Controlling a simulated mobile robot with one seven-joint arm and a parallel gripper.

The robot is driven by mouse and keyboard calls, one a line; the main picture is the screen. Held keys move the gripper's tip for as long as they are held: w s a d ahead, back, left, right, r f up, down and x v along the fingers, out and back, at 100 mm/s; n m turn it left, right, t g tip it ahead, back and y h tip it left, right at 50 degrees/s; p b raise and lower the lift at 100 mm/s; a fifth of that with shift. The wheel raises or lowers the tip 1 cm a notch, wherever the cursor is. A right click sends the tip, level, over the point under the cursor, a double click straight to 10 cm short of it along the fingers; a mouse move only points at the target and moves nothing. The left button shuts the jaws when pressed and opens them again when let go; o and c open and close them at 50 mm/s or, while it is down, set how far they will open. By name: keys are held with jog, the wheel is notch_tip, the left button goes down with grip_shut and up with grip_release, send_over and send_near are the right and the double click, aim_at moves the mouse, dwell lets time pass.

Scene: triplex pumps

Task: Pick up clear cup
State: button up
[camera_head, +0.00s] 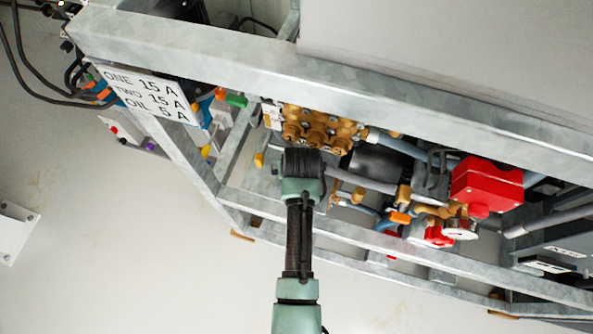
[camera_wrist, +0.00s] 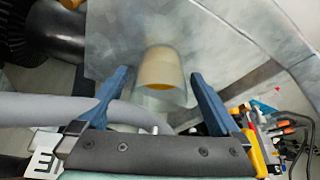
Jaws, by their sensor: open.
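In the wrist view, a cup-shaped, pale, see-through piece with a yellowish tint (camera_wrist: 160,62) shows near the middle, against a grey metal plate. A darker orange part shows at its lower end. My gripper (camera_wrist: 159,75) has its two blue fingers apart, one on each side of the cup in the picture, with gaps on both sides. I cannot tell whether the cup lies fully between the fingers in depth. In the head view my arm reaches up into the pump frame, and the cup and fingers are hidden there.
A galvanized frame rail (camera_head: 330,85) crosses above my wrist. Brass pump heads (camera_head: 318,130) sit just behind it, and a red box (camera_head: 487,185) stands to the right. In the wrist view a grey hose (camera_wrist: 60,108) runs close by the left finger; cables and coloured fittings are at right.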

jog(key=shift+w+f, duration=0.2)
jog(key=shift+f, duration=0.15)
jog(key=shift+c, duration=0.3)
jog(key=c, duration=1.5)
jog(key=shift+r, duration=0.1)
